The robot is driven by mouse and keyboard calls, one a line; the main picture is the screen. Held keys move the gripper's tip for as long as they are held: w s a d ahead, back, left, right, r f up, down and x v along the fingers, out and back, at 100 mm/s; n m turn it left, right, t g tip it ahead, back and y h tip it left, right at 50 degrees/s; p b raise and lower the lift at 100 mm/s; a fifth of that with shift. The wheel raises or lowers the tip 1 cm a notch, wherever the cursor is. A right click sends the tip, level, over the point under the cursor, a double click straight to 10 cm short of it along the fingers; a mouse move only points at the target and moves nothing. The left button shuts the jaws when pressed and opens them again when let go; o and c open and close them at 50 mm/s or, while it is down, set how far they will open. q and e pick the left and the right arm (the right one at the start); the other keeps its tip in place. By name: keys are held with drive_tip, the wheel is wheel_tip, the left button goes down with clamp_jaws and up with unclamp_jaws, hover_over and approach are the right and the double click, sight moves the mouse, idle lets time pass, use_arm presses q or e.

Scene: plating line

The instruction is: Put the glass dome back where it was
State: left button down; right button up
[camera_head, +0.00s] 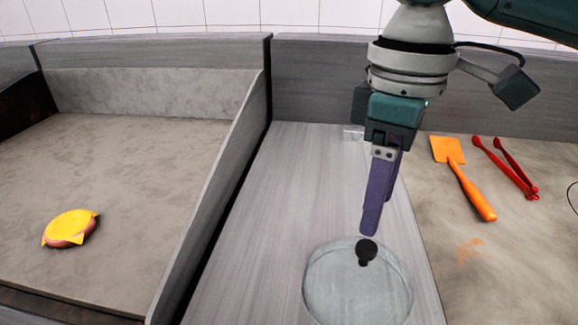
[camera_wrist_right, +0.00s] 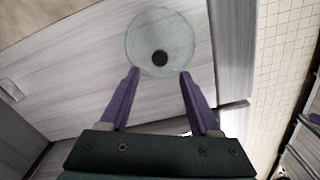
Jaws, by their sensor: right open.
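The glass dome (camera_head: 340,290) is clear with a black knob (camera_head: 366,252) on top. It stands on the grey wood-grain counter at the bottom of the head view, and it also shows in the right wrist view (camera_wrist_right: 143,38). My right gripper (camera_head: 369,228) has purple fingers and is over the far side of the dome, close to the knob in the head view. In the right wrist view its fingers are apart with nothing between them, and the knob lies beyond the fingertips. My left gripper is out of view.
A patty with yellow cheese (camera_head: 72,227) lies on the walled grey surface at left. An orange spatula (camera_head: 465,180) and red tongs (camera_head: 508,170) lie on the right surface. A small clear block (camera_head: 353,132) sits at the back. The counter left of the dome is clear.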

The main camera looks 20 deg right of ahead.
wheel_tip(320, 180, up, 5)
drive_tip(key=s+a+f+t+y, duration=0.2)
drive_tip(key=s+a+f+y, duration=0.1)
drive_tip(key=s+a+f, duration=0.6)
drive_tip(key=s+d+f+m+t+h, duration=0.1)
drive_tip(key=s+d+f+m+h, duration=0.1)
drive_tip(key=s+d+m, duration=0.3)
drive_tip(key=shift+s+d+t+h, duration=0.3)
drive_tip(key=shift+s+d+h, duration=0.15)
drive_tip(key=shift+s, duration=0.55)
wheel_tip(320, 180, up, 40)
drive_tip(key=p, duration=4)
drive_tip(key=shift+f, duration=0.15)
